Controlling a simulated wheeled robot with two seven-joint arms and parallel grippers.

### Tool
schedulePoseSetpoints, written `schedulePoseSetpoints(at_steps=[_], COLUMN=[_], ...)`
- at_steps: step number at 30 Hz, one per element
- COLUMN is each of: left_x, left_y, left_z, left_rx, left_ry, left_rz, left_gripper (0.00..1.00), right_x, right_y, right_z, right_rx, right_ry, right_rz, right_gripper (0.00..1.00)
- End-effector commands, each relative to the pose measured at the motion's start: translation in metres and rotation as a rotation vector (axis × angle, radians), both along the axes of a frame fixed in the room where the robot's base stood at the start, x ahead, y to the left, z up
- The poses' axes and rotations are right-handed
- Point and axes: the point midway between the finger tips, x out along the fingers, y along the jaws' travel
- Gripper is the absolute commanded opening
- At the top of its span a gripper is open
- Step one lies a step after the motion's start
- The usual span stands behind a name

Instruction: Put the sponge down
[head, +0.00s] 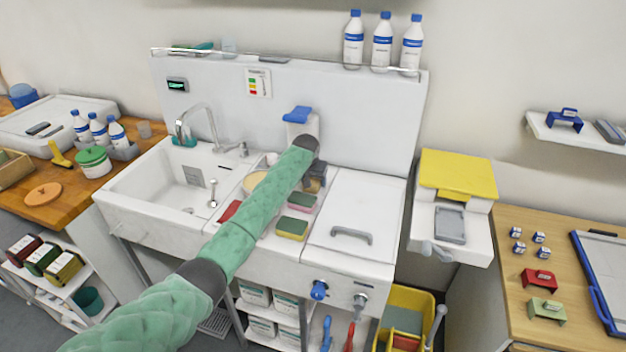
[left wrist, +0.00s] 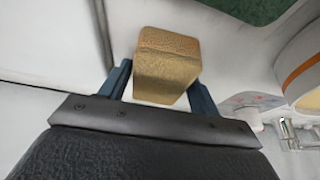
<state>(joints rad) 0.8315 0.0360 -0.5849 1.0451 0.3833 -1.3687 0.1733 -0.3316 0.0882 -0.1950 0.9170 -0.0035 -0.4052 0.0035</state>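My left arm reaches over the sink unit, and my left gripper (head: 315,184) is low beside the white lid in the head view, mostly behind the arm's end. In the left wrist view, a tan-yellow sponge (left wrist: 167,65) sits between the two blue-grey fingers of the left gripper (left wrist: 161,88), which look shut on it. In the head view the held sponge is largely hidden. Other sponges, a green-topped one (head: 292,228) and another behind it (head: 301,201), lie in trays on the counter. My right gripper is not in view.
The sink basin (head: 180,185) with its tap (head: 197,125) is at left. A white lid with a grey handle (head: 338,236) covers the right of the unit. A blue-topped dispenser (head: 298,114) is on the splashback. Bottles (head: 382,42) stand on the ledge above.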

Motion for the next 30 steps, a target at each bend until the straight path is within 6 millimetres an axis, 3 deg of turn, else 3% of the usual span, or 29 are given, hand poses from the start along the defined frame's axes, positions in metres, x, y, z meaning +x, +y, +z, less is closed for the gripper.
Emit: schedulePoseSetpoints(at_steps=[14, 17, 19, 22, 30], left_x=[-0.002, -0.007, -0.011, -0.018, -0.036], left_y=[0.0, 0.002, 0.004, 0.006, 0.011], left_z=[0.007, 0.019, 0.03, 0.048, 0.093], left_rx=[-0.001, -0.001, -0.001, -0.002, -0.001], left_ry=[-0.001, -0.003, -0.003, -0.004, -0.002], left_rz=[-0.001, -0.001, -0.001, 0.0, -0.001], left_gripper=[0.73, 0.73, 0.73, 0.73, 0.73], right_x=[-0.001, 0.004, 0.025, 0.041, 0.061], right_y=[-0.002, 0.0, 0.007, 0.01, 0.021], right_z=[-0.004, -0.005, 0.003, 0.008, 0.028], right_rx=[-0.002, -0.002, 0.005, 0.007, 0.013], right_ry=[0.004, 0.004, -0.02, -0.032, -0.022], right_rz=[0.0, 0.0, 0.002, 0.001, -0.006], right_gripper=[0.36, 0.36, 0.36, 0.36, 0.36])
